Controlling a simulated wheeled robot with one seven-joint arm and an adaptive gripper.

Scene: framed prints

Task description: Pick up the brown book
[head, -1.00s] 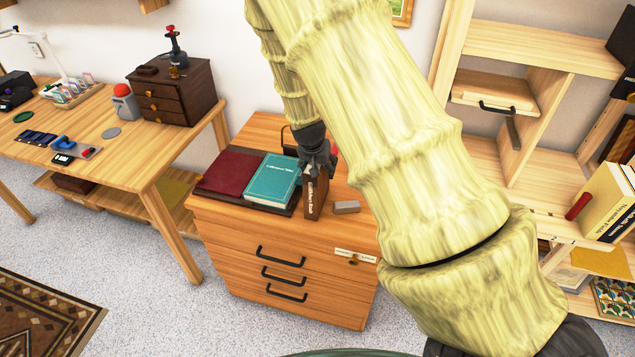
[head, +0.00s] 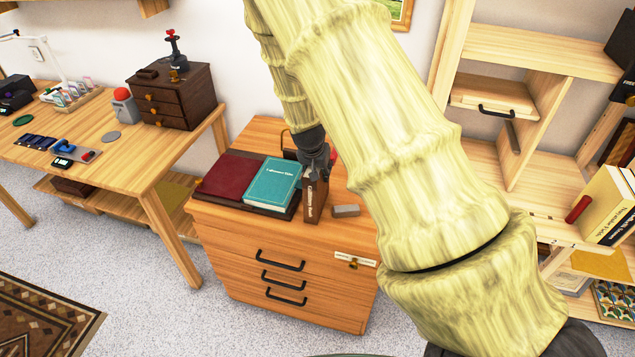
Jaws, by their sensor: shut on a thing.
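The brown book (head: 313,201) stands upright on its end on top of the wooden drawer cabinet, its lettered spine facing me. My gripper (head: 315,168) is at the book's upper part and shut on it. My arm comes down from above and hides part of the cabinet top behind the book. I cannot tell whether the book's lower end touches the cabinet top.
A teal book (head: 272,184) and a dark red book (head: 230,174) lie flat on a dark tray left of the brown book. A small grey block (head: 346,210) lies close on its right. The wooden cabinet (head: 240,228) has several black handles. A desk stands at left, shelves at right.

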